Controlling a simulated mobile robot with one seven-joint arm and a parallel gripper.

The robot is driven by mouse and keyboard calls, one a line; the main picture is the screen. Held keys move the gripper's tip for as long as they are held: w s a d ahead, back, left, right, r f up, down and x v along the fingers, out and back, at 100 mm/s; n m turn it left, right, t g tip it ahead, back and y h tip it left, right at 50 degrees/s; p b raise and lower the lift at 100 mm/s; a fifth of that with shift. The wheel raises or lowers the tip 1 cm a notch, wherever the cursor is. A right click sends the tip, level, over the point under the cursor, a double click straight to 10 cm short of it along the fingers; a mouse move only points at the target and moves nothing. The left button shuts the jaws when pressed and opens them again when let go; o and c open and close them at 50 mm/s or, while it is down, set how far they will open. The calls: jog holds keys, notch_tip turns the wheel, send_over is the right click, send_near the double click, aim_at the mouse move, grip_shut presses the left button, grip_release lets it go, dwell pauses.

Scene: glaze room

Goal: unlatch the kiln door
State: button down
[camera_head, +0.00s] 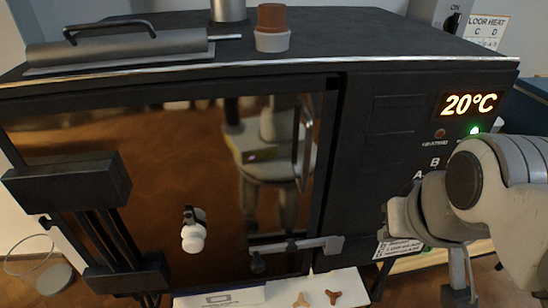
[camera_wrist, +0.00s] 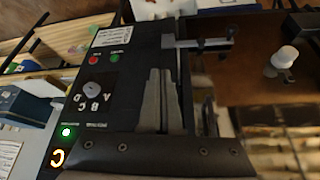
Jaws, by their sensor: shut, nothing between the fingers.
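The black kiln stands in front of me with a dark, reflective door (camera_head: 110,150). A grey metal latch bar (camera_head: 300,245) lies roughly level across the door's lower right edge; it also shows at the top of the wrist view (camera_wrist: 195,43). An upright handle (camera_head: 305,150) is on the door's right side. The door looks closed. My gripper (camera_wrist: 160,73) is shut and empty, over the black control panel beside the door. The latch lies beyond its fingertips and to their right in the wrist view, apart from them. In the head view my wrist hides part of the panel.
A white knob (camera_head: 193,235) sticks out of the door. The panel has a lit 20°C display (camera_head: 470,104), a lettered dial (camera_wrist: 92,87), a red button (camera_wrist: 93,59) and a green button (camera_wrist: 117,58). A pot (camera_head: 272,40) stands on top.

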jog(key=n+g+y+p, duration=0.2)
jog(key=n+g+p, duration=0.1)
jog(key=g, duration=0.2)
send_over(258, 264)
jog(key=d, duration=0.3)
notch_tip(258, 264, down, 9)
jog(key=shift+s+r, duration=0.2)
jog(key=shift+s, duration=0.05)
jog(key=f, duration=0.4)
jog(key=a+f+b, duration=0.1)
jog(key=f, duration=0.4)
jog(key=a+f+b, duration=0.1)
jog(key=f, duration=0.3)
jog(key=shift+w+a+f, duration=0.15)
jog(key=shift+w+f, duration=0.1)
jog(key=shift+f, duration=0.15)
jog(key=shift+a+p, duration=0.1)
jog(key=shift+p, duration=0.5)
